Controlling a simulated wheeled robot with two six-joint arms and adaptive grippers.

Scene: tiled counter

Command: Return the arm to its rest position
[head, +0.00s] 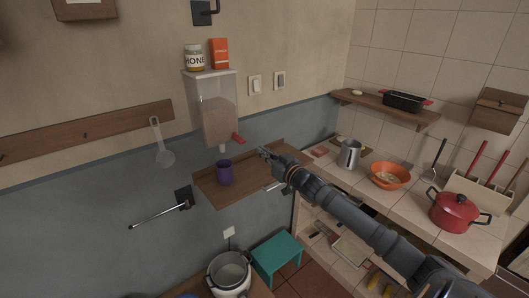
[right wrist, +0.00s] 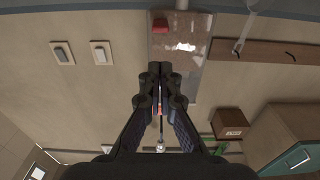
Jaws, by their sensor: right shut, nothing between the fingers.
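My right gripper (head: 263,152) is shut and empty. It hangs in the air near the small wooden wall shelf (head: 258,181), right of a purple cup (head: 225,172) and apart from it. Its arm reaches in from the lower right across the tiled counter. In the right wrist view the closed fingers (right wrist: 160,76) point towards the clear dispenser (right wrist: 181,60) and its red lever (right wrist: 160,25). My left gripper is not in view.
The dispenser (head: 215,105) hangs on the wall above the cup. A metal pitcher (head: 349,155), an orange bowl (head: 390,176) and a red pot (head: 455,210) stand on the counter (head: 405,217) beside my right arm. A teal stool (head: 277,257) stands below.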

